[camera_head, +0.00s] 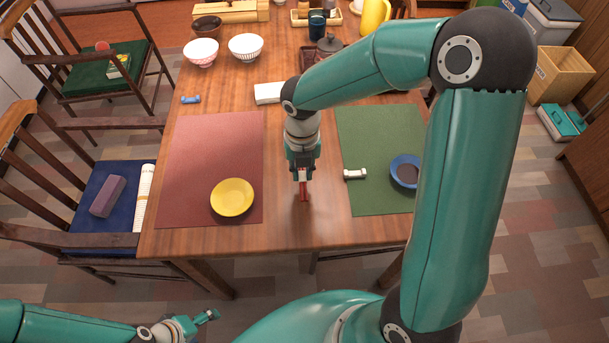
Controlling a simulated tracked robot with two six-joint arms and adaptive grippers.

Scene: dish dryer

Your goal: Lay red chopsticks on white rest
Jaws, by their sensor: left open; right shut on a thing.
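My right gripper (303,176) hangs over the wooden table, in the gap between the red and green mats. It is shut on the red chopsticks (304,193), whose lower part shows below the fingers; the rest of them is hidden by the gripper. I cannot tell whether they touch the table. The white rest (355,174) lies on the left part of the green mat, a short way right of the gripper and apart from it. My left gripper (209,317) is open and empty, low in front of the table.
The green mat (370,130) also holds a blue bowl (404,165). A yellow plate (232,197) sits on the red mat (210,145). A blue rest (190,99), a white box (268,93) and patterned bowls (246,47) stand farther back. My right arm hides the table's right side.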

